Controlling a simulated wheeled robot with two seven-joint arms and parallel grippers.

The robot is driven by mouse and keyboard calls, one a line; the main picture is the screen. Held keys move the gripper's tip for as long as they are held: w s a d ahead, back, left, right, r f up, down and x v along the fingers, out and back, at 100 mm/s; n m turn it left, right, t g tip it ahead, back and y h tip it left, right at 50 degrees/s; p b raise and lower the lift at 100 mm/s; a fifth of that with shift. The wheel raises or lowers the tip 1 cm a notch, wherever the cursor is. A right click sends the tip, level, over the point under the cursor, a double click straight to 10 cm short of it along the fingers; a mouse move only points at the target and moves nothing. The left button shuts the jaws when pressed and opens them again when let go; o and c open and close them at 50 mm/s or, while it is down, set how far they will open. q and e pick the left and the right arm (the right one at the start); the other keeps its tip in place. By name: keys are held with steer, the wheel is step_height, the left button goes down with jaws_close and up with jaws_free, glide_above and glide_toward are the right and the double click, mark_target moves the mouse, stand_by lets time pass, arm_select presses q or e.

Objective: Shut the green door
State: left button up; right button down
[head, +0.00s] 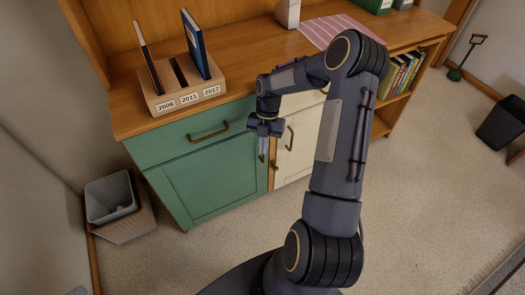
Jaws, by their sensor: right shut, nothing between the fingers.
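The green door (207,182) is the panelled front at the lower left of the wooden cabinet, under a green drawer (180,136). It looks flush or nearly flush with the cabinet front; I cannot tell whether a small gap is left. My right gripper (262,156) is shut and empty, pointing down in front of the door's right edge. Whether it touches the door is unclear. The gripper and wrist cover part of that upper right edge. My left gripper is not in view.
A cream door (298,142) with a dark handle is right of the green one. On the top stand a wooden holder (188,93) with slots marked 2006, 2011 and 2017, and a striped mat (331,29). A grey bin (110,197) stands left. Carpet in front is clear.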

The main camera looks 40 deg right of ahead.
steer(key=s+a+r+p, duration=0.1)
steer(key=s+a+r, duration=0.8)
steer(key=r, duration=0.3)
steer(key=shift+s+r+p, duration=0.15)
steer(key=shift+s+p, duration=0.2)
steer(key=shift+s, duration=0.5)
steer(key=shift+r, duration=0.1)
